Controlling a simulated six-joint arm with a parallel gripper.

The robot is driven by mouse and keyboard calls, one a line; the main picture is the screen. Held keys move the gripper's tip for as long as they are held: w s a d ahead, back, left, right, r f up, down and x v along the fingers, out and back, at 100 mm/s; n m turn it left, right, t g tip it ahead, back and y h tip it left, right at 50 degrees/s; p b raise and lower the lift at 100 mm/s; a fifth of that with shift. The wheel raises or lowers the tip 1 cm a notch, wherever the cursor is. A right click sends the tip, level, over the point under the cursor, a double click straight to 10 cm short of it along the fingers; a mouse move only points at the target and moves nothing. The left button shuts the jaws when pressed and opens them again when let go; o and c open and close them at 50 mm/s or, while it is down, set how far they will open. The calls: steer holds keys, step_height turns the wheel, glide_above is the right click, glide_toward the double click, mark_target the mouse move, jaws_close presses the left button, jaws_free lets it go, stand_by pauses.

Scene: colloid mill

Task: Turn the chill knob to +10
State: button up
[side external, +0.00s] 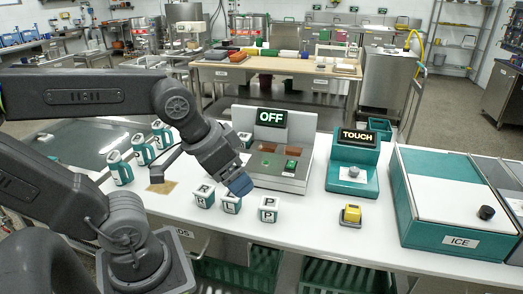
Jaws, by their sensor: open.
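A smaller pale knob (354,173) is on the front of the teal unit whose display reads TOUCH (357,137). I cannot tell from any label which is the chill knob. My gripper (240,186) is open, pointing down above the small lettered blocks, far left of both knobs. Its blue fingertips are small here and nothing shows between them.
A grey machine (283,171) with an OFF display and a green switch stands behind my gripper. Several white and teal lettered blocks (231,204) stand on the white bench (310,225) near it. A yellow block (351,215) lies between them and the ICE box. The front bench strip is mostly clear.

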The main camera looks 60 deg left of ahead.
steer(key=w+a+n, duration=0.2)
steer(key=w, duration=0.1)
steer(key=w+a+n+g+y, duration=0.1)
steer(key=w+a+n, duration=0.1)
steer(key=a, duration=0.1)
steer(key=w+a+n+y, duration=0.1)
steer(key=w+a+n, duration=0.1)
steer(key=w+a, duration=0.1)
steer(key=shift+w+a+r+g, duration=0.1)
steer(key=shift+w+r+g, duration=0.2)
steer(key=shift+r, duration=0.1)
steer(key=shift+c, duration=1)
steer(key=w+a+f+n+g+y, duration=0.1)
steer(key=w+a+f+n, duration=0.25)
steer(key=a, duration=0.55)
steer(key=w+a+f+n+g+y, duration=0.1)
steer(key=w+a+f+n+g, duration=0.2)
steer(key=a, duration=0.5)
steer(key=w+a+f+n, duration=0.25)
steer(key=a+n, duration=0.25)
steer(key=a, duration=0.4)
steer(key=shift+y, duration=0.3)
steer(key=x, duration=0.9)
steer(key=d+x, duration=0.1)
steer(key=x, duration=0.3)
steer(key=shift+s+a+f, duration=0.2)
steer(key=shift+s+f, duration=0.2)
steer(key=shift+f, duration=0.1)
steer(key=c, duration=0.9)
